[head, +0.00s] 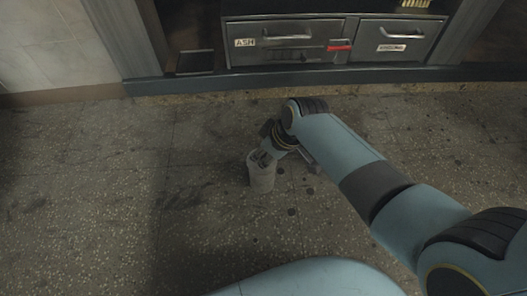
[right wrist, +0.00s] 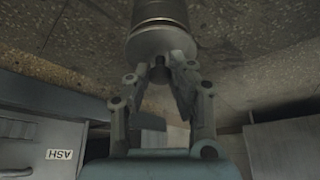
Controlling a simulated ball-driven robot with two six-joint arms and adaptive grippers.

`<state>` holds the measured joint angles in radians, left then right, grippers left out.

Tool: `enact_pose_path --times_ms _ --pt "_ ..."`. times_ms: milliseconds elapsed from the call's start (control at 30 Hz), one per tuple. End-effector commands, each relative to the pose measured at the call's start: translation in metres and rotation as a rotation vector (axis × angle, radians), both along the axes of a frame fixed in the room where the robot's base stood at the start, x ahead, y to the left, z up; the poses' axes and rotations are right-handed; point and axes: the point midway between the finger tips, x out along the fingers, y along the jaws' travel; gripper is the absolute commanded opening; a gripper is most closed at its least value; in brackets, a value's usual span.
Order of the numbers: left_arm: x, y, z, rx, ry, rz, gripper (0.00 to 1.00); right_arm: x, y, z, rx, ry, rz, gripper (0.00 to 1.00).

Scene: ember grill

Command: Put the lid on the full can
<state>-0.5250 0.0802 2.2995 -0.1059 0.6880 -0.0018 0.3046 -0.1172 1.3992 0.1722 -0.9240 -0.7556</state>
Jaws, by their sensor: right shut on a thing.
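A grey metal can (head: 261,176) stands upright on the speckled floor in the head view. It also shows at the top of the right wrist view (right wrist: 158,12). A round grey lid (right wrist: 160,42) with a small knob is at the can's mouth, in line with it. I cannot tell whether it is fully seated. My right gripper (head: 266,156) is above the can, its fingers (right wrist: 162,70) shut on the lid's knob. The can's contents are hidden. My left gripper is not in view.
A drawer marked ASH (head: 285,41) and a second labelled drawer (head: 391,40) are in the cabinet at the back. A low dark ledge (head: 300,78) runs along the cabinet's foot. The floor left of the can is clear.

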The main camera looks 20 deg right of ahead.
Motion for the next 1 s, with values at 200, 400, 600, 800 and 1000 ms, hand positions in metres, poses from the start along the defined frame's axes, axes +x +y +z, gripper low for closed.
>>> enact_pose_path --times_ms 200,400,600,800,1000 --pt "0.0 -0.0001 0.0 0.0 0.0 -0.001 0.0 0.0002 -0.0001 0.0001 0.0 0.0 0.0 0.0" --pt "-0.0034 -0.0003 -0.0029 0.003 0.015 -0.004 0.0 0.0002 -0.0001 0.0003 0.0 0.0 0.0 0.0" --pt "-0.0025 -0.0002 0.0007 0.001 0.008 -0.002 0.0 0.0003 -0.0002 0.0009 0.0 0.0 0.0 0.0" --pt "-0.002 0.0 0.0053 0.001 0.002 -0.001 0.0 0.0007 -0.0004 0.0015 0.0 -0.002 0.001 0.0" --pt "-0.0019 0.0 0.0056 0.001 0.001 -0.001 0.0 0.0002 -0.0005 0.0004 0.0 -0.001 0.0 0.0"
